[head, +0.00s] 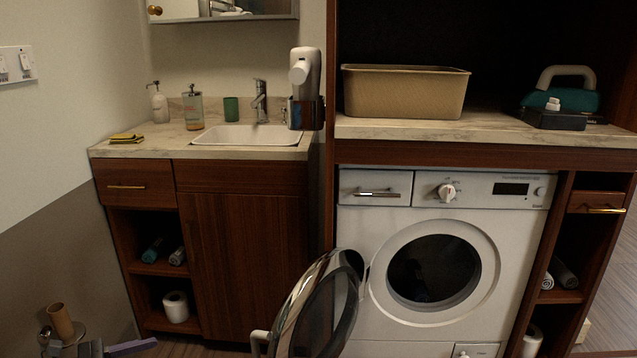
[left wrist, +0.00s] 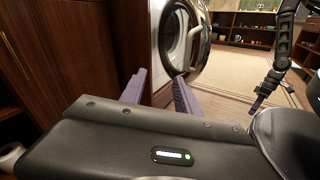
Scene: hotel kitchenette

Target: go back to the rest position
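My left gripper (left wrist: 160,95) shows in the left wrist view with its two purple fingers spread apart and nothing between them. In the head view, part of the left gripper (head: 130,347) shows at the bottom left edge, low in front of the sink cabinet. My right arm shows at the right of the left wrist view, ending in a small purple-tipped right gripper (left wrist: 258,103); its opening is too small to make out. The right gripper is outside the head view.
The washing machine (head: 385,325) has its round door (head: 320,310) swung open to the left. The sink cabinet (head: 245,260) stands left of it. A paper roll holder with a cardboard tube (head: 60,320) stands near my left gripper. A tan basket (head: 405,95) sits on the counter.

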